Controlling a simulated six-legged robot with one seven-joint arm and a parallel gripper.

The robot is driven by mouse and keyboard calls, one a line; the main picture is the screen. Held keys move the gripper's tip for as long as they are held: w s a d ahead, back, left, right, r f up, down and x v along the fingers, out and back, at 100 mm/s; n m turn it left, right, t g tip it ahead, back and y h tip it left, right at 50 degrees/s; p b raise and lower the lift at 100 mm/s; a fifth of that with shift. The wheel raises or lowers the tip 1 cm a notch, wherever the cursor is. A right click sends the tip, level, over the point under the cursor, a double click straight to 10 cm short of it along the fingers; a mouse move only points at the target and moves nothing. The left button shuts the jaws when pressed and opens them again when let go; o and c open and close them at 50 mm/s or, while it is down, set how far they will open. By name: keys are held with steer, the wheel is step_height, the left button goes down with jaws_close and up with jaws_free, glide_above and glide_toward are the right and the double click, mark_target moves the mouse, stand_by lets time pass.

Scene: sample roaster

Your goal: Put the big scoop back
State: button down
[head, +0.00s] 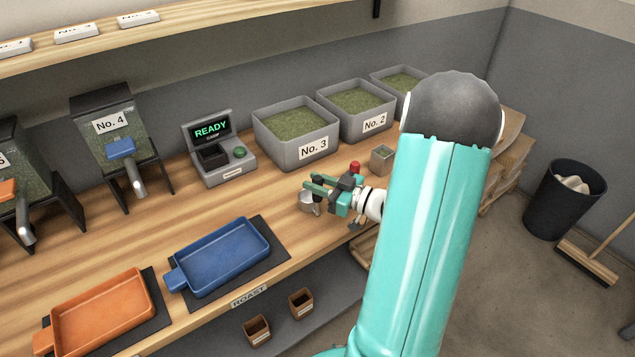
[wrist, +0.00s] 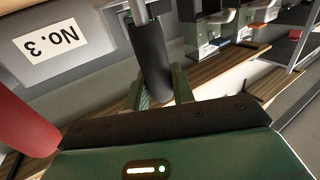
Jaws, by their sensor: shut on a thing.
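My gripper (head: 322,190) is over the wooden counter in front of the No. 3 bin. It is shut on the dark handle of a scoop (wrist: 152,62), seen between the fingers in the wrist view. The handle stands roughly upright there, with a metal stem beyond it. A metal cup, which looks like the scoop's bowl, shows by the fingertips in the head view (head: 307,203). I cannot tell whether it touches the counter. My gripper and arm hide part of the scoop and the counter to the right.
The No. 3 bin (head: 296,151) and No. 2 bin (head: 367,127) stand behind. A red-topped thing (head: 355,167) and a small grey box (head: 381,163) are close to my gripper. A blue tray (head: 221,262) and an orange tray (head: 98,312) lie left. Some counter before the READY device (head: 222,155) is clear.

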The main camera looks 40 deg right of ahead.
steer(key=shift+f, duration=0.15)
steer(key=c, duration=1.2)
jaws_free()
steer(key=shift+r, duration=0.2)
steer(key=v, duration=1.2)
